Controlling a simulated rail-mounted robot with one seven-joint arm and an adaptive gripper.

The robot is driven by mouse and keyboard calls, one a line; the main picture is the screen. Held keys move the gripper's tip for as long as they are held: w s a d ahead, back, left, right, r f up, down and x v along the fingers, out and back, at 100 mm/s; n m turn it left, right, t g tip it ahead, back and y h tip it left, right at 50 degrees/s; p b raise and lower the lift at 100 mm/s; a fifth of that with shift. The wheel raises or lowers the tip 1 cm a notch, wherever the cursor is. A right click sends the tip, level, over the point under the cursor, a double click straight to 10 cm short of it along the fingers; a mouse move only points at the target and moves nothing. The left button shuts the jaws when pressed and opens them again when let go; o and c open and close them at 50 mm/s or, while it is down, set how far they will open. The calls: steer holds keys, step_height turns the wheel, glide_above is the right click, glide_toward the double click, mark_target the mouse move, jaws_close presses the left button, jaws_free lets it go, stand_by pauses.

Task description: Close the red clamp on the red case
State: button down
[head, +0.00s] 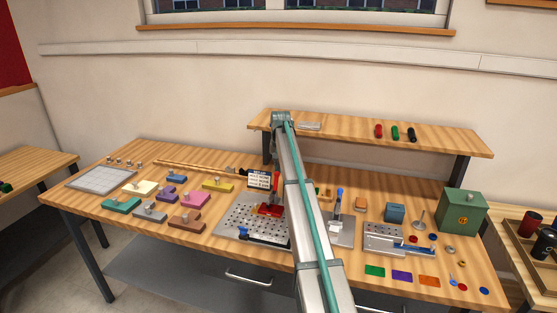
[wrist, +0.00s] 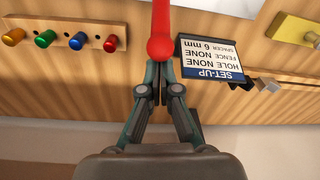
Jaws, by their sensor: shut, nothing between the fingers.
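The red clamp (head: 276,182) is on a perforated metal plate left of my arm in the head view, its red lever standing up. A red block (head: 269,210) sits at its foot; I cannot separate the case from the clamp there. In the wrist view the red lever with its rounded end (wrist: 160,47) is at the tips of my gripper (wrist: 161,68). The fingers are shut with nothing between them; whether they touch the lever is unclear. In the head view my arm hides the gripper.
The perforated plate (head: 232,226) has a second clamp with a blue handle at its front. A set-up card (head: 259,180) stands behind the red clamp, close to my fingers in the wrist view (wrist: 214,62). Coloured blocks (head: 196,200) lie to the left.

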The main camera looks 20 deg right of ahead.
mark_target(276, 174)
steer(key=shift+f, duration=0.3)
steer(key=s+a+t+h+b, duration=0.1)
steer(key=s+a+r+t+h+b, duration=0.1)
steer(key=s+a+t+b, duration=0.1)
steer(key=shift+s+r+h+b, duration=0.15)
steer(key=shift+s+h+b, duration=0.1)
steer(key=shift+h+b, duration=0.05)
steer(key=shift+s+a+r, duration=0.1)
steer(key=shift+a+r, duration=0.05)
steer(key=shift+r, duration=0.05)
stand_by(0.3)
